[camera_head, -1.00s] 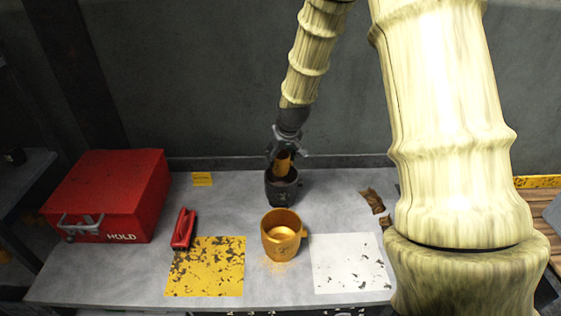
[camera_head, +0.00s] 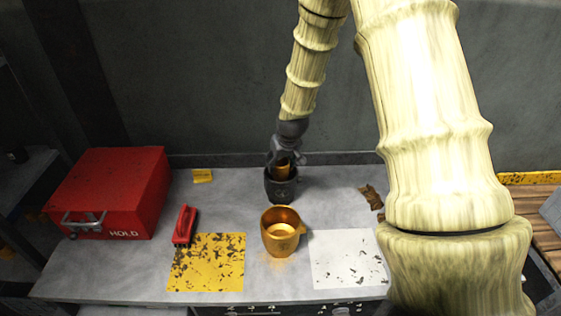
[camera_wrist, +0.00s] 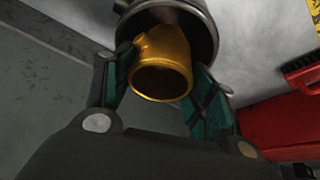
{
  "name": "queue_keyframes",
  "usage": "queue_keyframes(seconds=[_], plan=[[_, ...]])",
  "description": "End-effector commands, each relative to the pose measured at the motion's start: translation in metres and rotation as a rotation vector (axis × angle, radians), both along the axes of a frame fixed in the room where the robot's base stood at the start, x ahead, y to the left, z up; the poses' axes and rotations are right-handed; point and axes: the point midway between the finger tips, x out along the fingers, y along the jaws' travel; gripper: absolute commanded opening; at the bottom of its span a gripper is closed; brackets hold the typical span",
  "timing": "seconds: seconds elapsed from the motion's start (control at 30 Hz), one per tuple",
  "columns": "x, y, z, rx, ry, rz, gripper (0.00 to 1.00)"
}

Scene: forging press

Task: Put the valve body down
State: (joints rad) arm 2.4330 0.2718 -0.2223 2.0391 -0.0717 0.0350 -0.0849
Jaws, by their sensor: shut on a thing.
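The valve body, a small gold pipe-like piece (camera_head: 283,171), is between the fingers of my gripper (camera_head: 285,158). In the wrist view the valve body (camera_wrist: 160,82) shows its round open end towards the camera, with a green-padded finger on each side. Its far end is inside the mouth of a dark grey cup (camera_head: 281,190), whose rim also shows in the wrist view (camera_wrist: 205,28). The cup stands upright at the back middle of the table. The cup wall hides the valve body's lower end, so I cannot tell whether it touches the bottom.
A gold mug (camera_head: 283,240) stands in front of the dark cup. A yellow worn patch (camera_head: 207,262) and a white patch (camera_head: 347,260) flank it. A red HOLD box (camera_head: 110,190) and a red tool (camera_head: 184,226) are left. Brown scraps (camera_head: 371,197) lie right.

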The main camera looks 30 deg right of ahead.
Motion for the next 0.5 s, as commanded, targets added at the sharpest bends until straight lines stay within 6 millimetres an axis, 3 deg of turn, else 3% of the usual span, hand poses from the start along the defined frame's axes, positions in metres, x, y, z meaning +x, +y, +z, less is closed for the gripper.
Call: queue_keyframes(seconds=[0.33,0.37,0.43,0.5], plan=[[0.0004,-0.0001,-0.0045,0.000,-0.001,0.000,0.18],[0.0000,-0.0001,-0.0051,0.000,0.000,0.000,0.61],[0.0000,0.0000,-0.0051,0.000,0.000,0.000,0.74],[0.0000,-0.0001,-0.0051,0.000,0.000,0.000,0.77]])
